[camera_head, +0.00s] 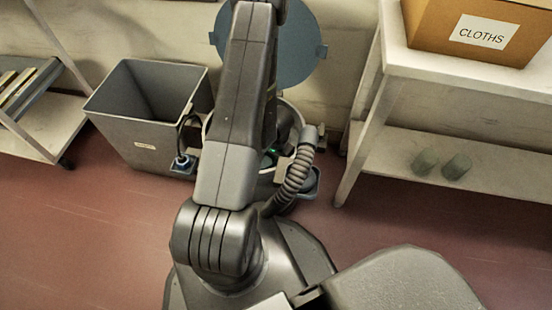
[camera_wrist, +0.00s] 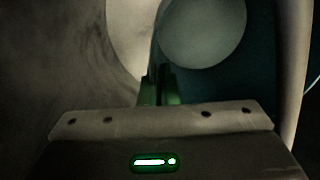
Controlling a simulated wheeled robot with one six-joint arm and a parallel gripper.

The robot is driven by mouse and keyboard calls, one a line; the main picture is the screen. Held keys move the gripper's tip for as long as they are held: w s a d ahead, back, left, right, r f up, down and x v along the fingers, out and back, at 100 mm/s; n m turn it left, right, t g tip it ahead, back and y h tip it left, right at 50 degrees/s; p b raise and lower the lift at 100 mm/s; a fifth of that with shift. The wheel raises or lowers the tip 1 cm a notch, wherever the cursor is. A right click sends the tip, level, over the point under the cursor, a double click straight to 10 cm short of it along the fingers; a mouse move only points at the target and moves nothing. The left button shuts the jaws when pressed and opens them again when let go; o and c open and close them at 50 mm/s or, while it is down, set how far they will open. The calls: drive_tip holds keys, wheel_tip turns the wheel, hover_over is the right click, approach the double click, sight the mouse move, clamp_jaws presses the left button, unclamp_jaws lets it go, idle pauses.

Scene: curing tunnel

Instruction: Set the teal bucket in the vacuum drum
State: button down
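The vacuum drum (camera_head: 264,188) stands on the floor by the wall, largely hidden behind my arm in the head view. Its round blue-grey lid (camera_head: 302,62) is raised behind it. My arm reaches down over the drum mouth. In the dim wrist view, my gripper (camera_wrist: 158,82) has its fingers close together at the edge of a dark teal surface, which looks like the teal bucket (camera_wrist: 262,70). The fingers appear to pinch its wall. A pale disc shows within the teal area. I cannot make out the bucket in the head view, nor whether it touches the drum floor.
A grey bin (camera_head: 140,130) stands open left of the drum. A white shelf (camera_head: 400,165) at right bears a CLOTHS box (camera_head: 480,30) and two grey-green cylinders (camera_head: 440,163). A trolley (camera_head: 45,130) is at far left. The red floor at lower left is clear.

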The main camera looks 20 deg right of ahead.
drive_tip(key=shift+f+b, duration=0.45)
drive_tip(key=shift+f, duration=0.1)
idle(0.4)
drive_tip(key=c, duration=1.6)
unclamp_jaws()
drive_tip(key=r+p, duration=0.6)
drive_tip(key=r, duration=0.1)
drive_tip(key=r+p, duration=0.6)
drive_tip(key=p, duration=0.1)
drive_tip(key=shift+s+d+r, duration=0.1)
drive_tip(key=shift+s+r, duration=0.1)
drive_tip(key=shift+r, duration=0.2)
drive_tip(key=shift+f, duration=0.15)
